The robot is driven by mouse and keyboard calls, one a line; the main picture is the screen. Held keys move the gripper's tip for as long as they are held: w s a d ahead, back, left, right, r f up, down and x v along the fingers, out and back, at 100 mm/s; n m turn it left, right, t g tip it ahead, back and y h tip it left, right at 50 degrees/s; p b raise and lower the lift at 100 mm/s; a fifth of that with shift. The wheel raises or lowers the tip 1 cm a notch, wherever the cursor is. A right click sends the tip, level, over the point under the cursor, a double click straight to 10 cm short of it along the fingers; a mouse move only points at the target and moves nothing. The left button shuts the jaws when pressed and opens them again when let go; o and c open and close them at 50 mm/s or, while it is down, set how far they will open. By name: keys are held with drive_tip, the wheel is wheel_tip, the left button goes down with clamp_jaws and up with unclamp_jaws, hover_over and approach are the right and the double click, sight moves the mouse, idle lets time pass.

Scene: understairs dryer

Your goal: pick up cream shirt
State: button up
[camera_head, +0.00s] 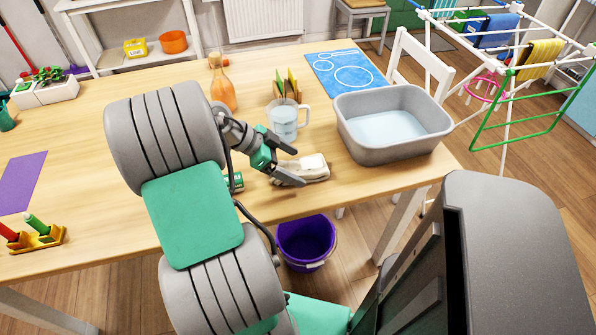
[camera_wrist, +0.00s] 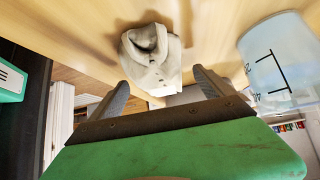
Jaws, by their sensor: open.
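The cream shirt (camera_head: 313,168) lies folded in a small bundle on the wooden table, near its front edge. It also shows in the wrist view (camera_wrist: 152,62), ahead of the fingertips with its collar visible. My gripper (camera_head: 296,167) is open at the shirt's left end, with one finger on the far side and one on the near side. In the wrist view my gripper (camera_wrist: 160,88) has its fingers spread wide, with the shirt's lower part in line with the gap. I cannot tell whether the fingers touch the cloth.
A clear measuring jug (camera_head: 284,122) stands close behind my gripper. A grey basin (camera_head: 370,145) of water is to the right. A small green item (camera_head: 236,181) sits left of the shirt. An orange bottle (camera_head: 221,85) stands farther back. A purple bucket (camera_head: 306,243) is on the floor.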

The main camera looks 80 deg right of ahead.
drive_tip(key=shift+s+d+f, duration=0.15)
drive_tip(key=shift+s+f, duration=0.1)
drive_tip(key=shift+f, duration=0.1)
drive_tip(key=shift+c, duration=0.5)
drive_tip(key=c, duration=1.5)
